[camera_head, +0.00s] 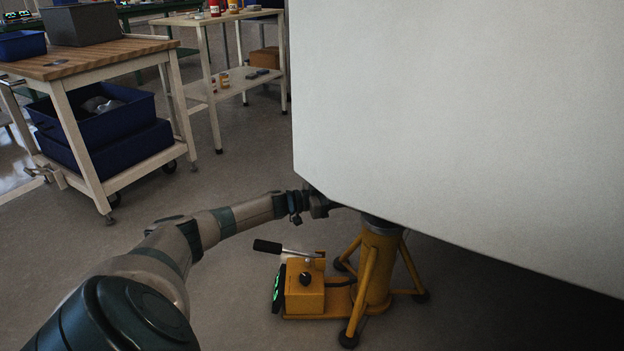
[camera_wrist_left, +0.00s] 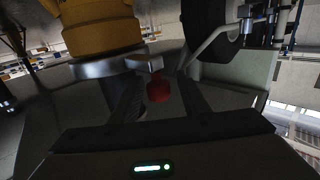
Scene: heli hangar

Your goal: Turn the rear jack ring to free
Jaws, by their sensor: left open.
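The yellow jack (camera_head: 378,262) stands on tripod legs under the large pale panel, which hides its top in the head view. In the left wrist view the jack's yellow body (camera_wrist_left: 98,30) is at the upper left, with a grey ring (camera_wrist_left: 105,67) around it. A short grey lever with a red knob (camera_wrist_left: 158,91) sticks out from the ring. My left gripper (camera_head: 330,205) reaches in beside the jack's top, partly under the panel. In the wrist view its dark fingers (camera_wrist_left: 160,98) are open, one on each side of the red knob. Contact cannot be told.
The pale panel (camera_head: 460,110) overhangs the jack and fills the right side. A yellow pump box (camera_head: 304,290) with a black-gripped handle (camera_head: 268,246) sits at the jack's foot. A wood-topped cart (camera_head: 90,58) and a shelf table (camera_head: 215,20) stand at the back left. Open floor lies between.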

